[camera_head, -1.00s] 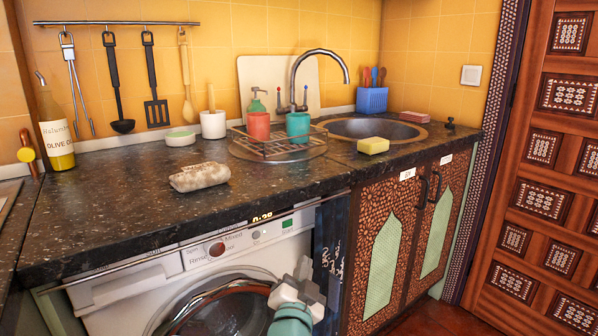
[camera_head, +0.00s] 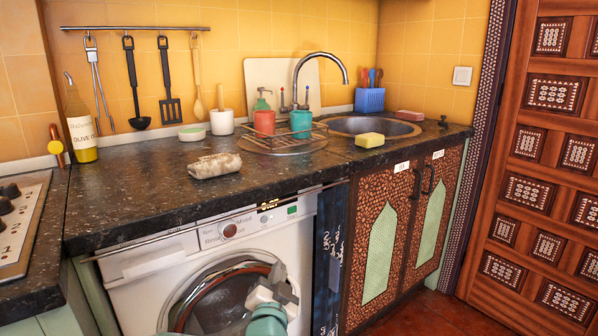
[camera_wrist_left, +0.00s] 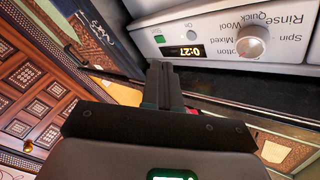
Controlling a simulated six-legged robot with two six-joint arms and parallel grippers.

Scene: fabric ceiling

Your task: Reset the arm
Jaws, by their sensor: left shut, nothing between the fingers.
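My left gripper (camera_head: 275,283) is at the bottom middle of the head view, in front of the white washing machine (camera_head: 160,290) and its round door. In the left wrist view the two dark fingers (camera_wrist_left: 163,80) are together, with nothing between them. They show just below the machine's control panel (camera_wrist_left: 230,40), which has a knob and a lit display; I cannot tell if they touch anything. My right gripper is not in view.
The dark stone counter (camera_head: 120,205) overhangs above the machine. A rolled cloth-like item (camera_head: 215,166), a yellow sponge (camera_head: 369,140) and a rack with cups (camera_head: 282,140) stand on it. A hob (camera_head: 20,225) is at left; floor shows at lower right.

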